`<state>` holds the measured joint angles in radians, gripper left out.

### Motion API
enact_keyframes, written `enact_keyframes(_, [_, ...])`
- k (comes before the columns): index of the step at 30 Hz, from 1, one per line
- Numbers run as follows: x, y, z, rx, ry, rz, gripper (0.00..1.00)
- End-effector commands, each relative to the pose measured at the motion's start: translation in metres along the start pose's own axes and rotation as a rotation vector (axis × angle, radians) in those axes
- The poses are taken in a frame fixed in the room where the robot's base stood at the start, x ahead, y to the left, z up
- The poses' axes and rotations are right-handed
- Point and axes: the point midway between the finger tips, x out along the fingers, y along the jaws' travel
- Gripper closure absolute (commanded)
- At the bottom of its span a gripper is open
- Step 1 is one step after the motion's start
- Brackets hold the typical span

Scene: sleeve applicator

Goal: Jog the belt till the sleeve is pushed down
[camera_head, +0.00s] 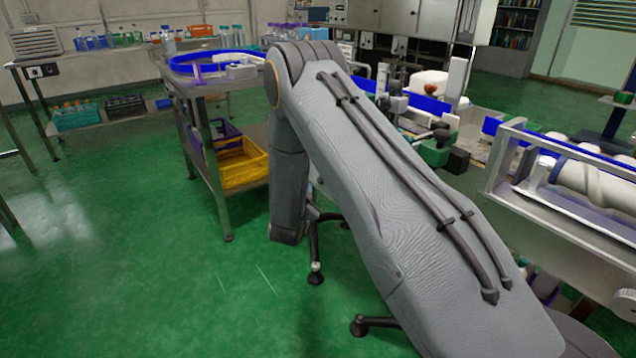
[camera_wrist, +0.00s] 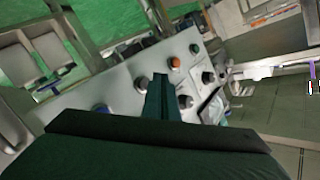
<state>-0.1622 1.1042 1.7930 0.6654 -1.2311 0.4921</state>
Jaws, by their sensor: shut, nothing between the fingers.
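My gripper (camera_wrist: 160,82) shows in the wrist view as dark green fingers, closed together with nothing between them. Its tips are over a light grey control panel (camera_wrist: 125,72). The panel carries an orange button (camera_wrist: 175,63), a blue button (camera_wrist: 100,110) and several dark knobs, one left of the fingertips (camera_wrist: 141,83) and one right of them (camera_wrist: 185,101). I cannot tell if the tips touch the panel. In the head view my arm hides the gripper and panel. Parts of a blue belt (camera_head: 430,103) show behind the arm. I cannot make out the sleeve.
A metal-framed machine with white rollers (camera_head: 590,180) stands at the right. A table with a blue ring track (camera_head: 205,62) stands left of my arm, with a yellow crate (camera_head: 243,165) on its lower shelf. The green floor (camera_head: 130,250) at the left is clear.

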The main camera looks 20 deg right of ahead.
Motion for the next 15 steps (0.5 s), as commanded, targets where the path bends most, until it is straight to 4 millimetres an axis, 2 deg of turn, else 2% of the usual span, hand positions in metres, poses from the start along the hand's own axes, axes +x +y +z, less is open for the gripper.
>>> enact_keyframes(15, [-0.029, -0.021, 0.021, 0.0, 0.0, 0.0, 1.0])
